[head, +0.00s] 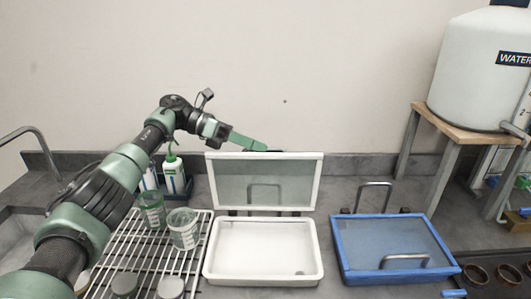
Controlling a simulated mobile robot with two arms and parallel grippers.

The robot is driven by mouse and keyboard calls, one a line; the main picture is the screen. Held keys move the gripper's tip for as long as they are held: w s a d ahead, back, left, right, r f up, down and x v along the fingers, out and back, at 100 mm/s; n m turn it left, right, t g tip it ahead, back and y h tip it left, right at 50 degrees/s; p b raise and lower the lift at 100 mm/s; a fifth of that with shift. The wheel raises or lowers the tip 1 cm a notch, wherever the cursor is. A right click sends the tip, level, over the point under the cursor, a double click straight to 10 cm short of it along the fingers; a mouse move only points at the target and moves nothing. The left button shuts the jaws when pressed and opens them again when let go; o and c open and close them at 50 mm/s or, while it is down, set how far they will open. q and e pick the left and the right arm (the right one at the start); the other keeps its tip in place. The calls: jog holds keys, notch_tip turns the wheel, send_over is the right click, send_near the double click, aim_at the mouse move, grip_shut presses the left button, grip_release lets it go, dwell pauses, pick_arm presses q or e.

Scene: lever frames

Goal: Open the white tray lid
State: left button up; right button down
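The white tray (211,270) stands on the counter in the middle of the head view. Its inside is uncovered and light-coloured, with a small round mark near the lower right. The white-framed lid (264,156) with a grey translucent panel stands upright along the tray's back edge. A metal handle (264,186) shows through or on the lid's panel. My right gripper is not in view.
A blue tray with its lid down (390,244) sits to the right. A wire rack (150,258) with beakers (184,231) lies left, under my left arm. Bottles (174,175) stand behind it. A water tank (478,75) on a wooden stand (468,132) is at the right.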

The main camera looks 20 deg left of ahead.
pick_arm(q)
jog(key=shift+b+v, duration=0.35)
jog(key=shift+v, duration=2.1)
jog(key=shift+f, duration=0.1)
